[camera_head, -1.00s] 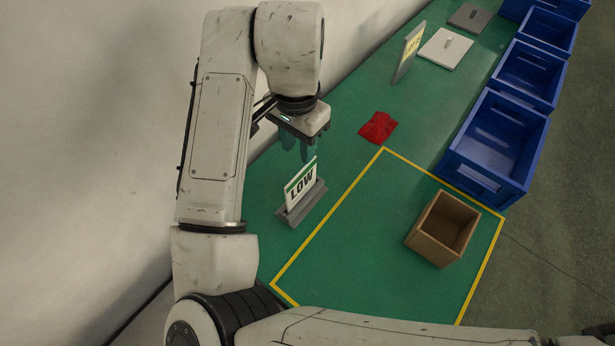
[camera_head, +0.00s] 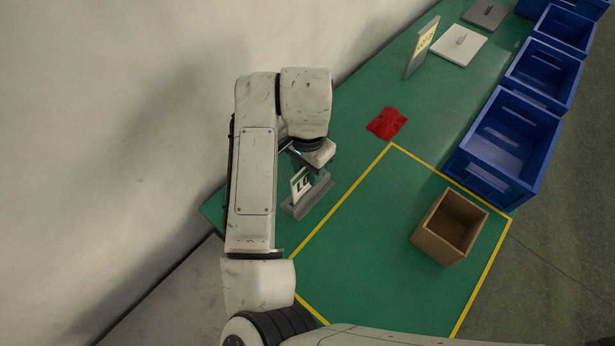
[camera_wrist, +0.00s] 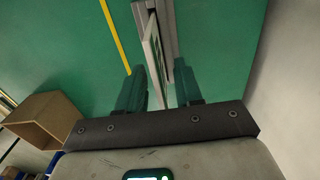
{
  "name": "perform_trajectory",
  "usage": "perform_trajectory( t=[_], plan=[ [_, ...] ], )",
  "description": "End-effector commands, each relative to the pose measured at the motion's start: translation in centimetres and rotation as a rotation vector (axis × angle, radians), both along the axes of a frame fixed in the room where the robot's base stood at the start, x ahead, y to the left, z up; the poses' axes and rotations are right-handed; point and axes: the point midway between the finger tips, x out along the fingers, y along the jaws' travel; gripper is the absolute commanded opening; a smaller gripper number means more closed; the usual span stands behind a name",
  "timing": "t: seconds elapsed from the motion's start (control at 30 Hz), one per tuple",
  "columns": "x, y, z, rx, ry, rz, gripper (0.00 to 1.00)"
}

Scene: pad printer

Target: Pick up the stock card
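The stock card (camera_head: 299,184), white with a green band and dark letters, stands upright in a grey slotted holder (camera_head: 312,197) on the green table. In the head view my gripper hides part of the card's top and right side. In the wrist view the card (camera_wrist: 154,50) shows nearly edge-on, with its near end between the two teal fingers of my gripper (camera_wrist: 160,88). The fingers stand apart, one on each side of the card. A gap shows on the card's sides, so the gripper looks open.
A red cloth (camera_head: 387,123) lies behind the yellow-outlined area. An open brown box (camera_head: 437,243) stands inside the outline. Blue crates (camera_head: 490,187) line the right edge. A wall rises at left.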

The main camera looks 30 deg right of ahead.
Motion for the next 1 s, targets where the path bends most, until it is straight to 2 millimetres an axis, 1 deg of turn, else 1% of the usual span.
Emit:
perform_trajectory(
  t=[0.23,0.27,0.6,1.0],
  plan=[
    [0.0,-0.03,-0.26,-0.001,0.0,0.0,0.35],
    [0.0,-0.03,-0.25,-0.001,0.0,0.0,0.33],
    [0.0,-0.03,-0.22,0.0,0.0,0.0,0.01],
    [0.0,-0.03,-0.2,0.0,0.0,0.0,0.0]
  ],
)
